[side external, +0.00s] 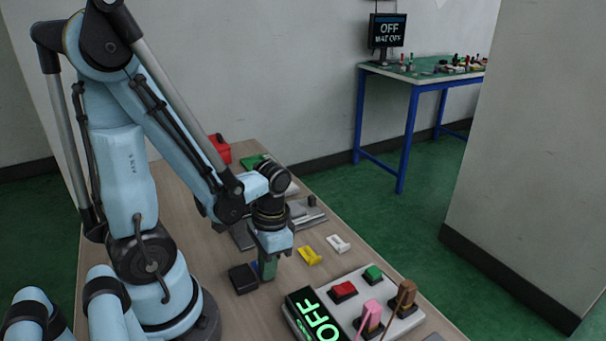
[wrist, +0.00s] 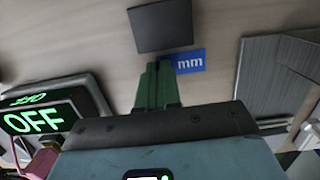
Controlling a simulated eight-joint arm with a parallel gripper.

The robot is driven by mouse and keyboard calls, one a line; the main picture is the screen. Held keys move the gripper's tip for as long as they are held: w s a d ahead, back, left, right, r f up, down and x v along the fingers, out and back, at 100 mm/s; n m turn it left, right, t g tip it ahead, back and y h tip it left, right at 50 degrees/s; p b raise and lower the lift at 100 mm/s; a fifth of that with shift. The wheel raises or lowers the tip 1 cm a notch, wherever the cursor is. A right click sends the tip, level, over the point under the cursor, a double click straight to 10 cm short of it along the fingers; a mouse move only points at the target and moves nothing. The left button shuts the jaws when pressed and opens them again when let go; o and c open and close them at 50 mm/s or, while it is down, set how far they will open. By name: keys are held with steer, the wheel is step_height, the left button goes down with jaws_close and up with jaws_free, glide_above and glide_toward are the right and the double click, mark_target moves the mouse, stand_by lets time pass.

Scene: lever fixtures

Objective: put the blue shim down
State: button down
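The blue shim (wrist: 189,62) shows in the wrist view as a flat plate with white "mm" lettering, at the right of my green fingertips. Its left part is hidden behind the fingers. In the side external view only a small blue edge of it shows beside my gripper (side external: 267,268). My gripper (wrist: 158,75) points down with its fingers close together, apparently shut on the shim's hidden part. The shim is low over the wooden table (side external: 235,315); I cannot tell whether it touches.
A black block (side external: 243,279) is close beside the fingers. A yellow piece (side external: 309,256) and a white piece (side external: 338,243) lie to the right. A control box with an "OFF" display (side external: 318,316), buttons and levers stands in front. Grey metal plates (wrist: 275,75) lie nearby.

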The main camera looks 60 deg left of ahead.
steer(key=shift+r, duration=0.15)
steer(key=shift+r, duration=1.4)
steer(key=s+d+r, duration=0.3)
steer(key=d+r, duration=0.5)
steer(key=d, duration=0.3)
steer(key=w+a+r, duration=0.3)
steer(key=w, duration=0.5)
steer(key=w+a+r, duration=0.3)
steer(key=w+r, duration=0.1)
steer(key=w, duration=0.5)
glide_above(298, 213)
step_height(298, 213, down, 9)
steer(key=shift+w+f, duration=0.25)
steer(key=shift+f, duration=2)
steer(key=shift+f, duration=0.6)
